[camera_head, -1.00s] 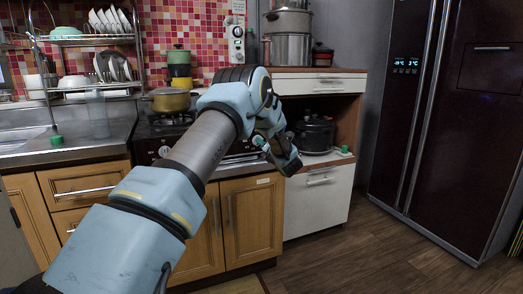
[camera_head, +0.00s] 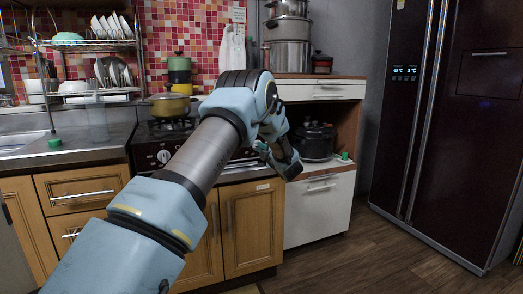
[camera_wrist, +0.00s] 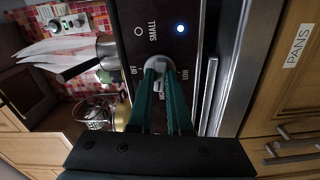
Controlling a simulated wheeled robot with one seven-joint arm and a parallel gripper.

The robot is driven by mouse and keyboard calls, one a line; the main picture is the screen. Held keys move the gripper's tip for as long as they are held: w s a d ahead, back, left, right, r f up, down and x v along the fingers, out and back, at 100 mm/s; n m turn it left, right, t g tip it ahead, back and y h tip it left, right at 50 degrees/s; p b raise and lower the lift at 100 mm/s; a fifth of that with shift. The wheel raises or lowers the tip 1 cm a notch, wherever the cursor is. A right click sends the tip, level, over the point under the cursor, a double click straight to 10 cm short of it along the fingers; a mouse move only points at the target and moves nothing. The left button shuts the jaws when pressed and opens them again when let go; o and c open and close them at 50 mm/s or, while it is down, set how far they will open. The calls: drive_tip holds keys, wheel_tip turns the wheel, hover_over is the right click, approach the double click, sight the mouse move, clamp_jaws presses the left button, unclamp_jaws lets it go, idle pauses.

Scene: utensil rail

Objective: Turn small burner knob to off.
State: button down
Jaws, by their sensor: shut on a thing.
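The small burner knob (camera_wrist: 159,64) is a round grey knob on the dark stove panel (camera_wrist: 140,12) in the wrist view. The markings OFF, LOW and SMALL stand around it. My gripper (camera_wrist: 161,72) has its two dark green fingers shut on the knob, one on each side. The fingers hide part of the knob, and I cannot tell which mark it points to.
A yellow pot (camera_head: 170,106) stands on the stove top. A black pot (camera_head: 316,143) sits in the cabinet niche at right. Open floor (camera_head: 350,262) lies before the cabinets.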

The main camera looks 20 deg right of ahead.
drive_tip(key=shift+f+m+p, duration=0.15)
drive_tip(key=shift+m+p, duration=2.45)
drive_tip(key=shift+m, duration=5.4)
drive_tip(key=shift+a, duration=0.1)
drive_tip(key=c, duration=0.8)
unclamp_jaws()
drive_tip(key=shift+c, duration=0.2)
drive_tip(key=shift+s, duration=0.1)
drive_tip(key=s+d, duration=0.1)
drive_tip(key=s, duration=0.9)
drive_tip(key=shift+s+d+b, duration=0.2)
drive_tip(key=shift+s+b, duration=0.1)
drive_tip(key=shift+b, duration=0.05)
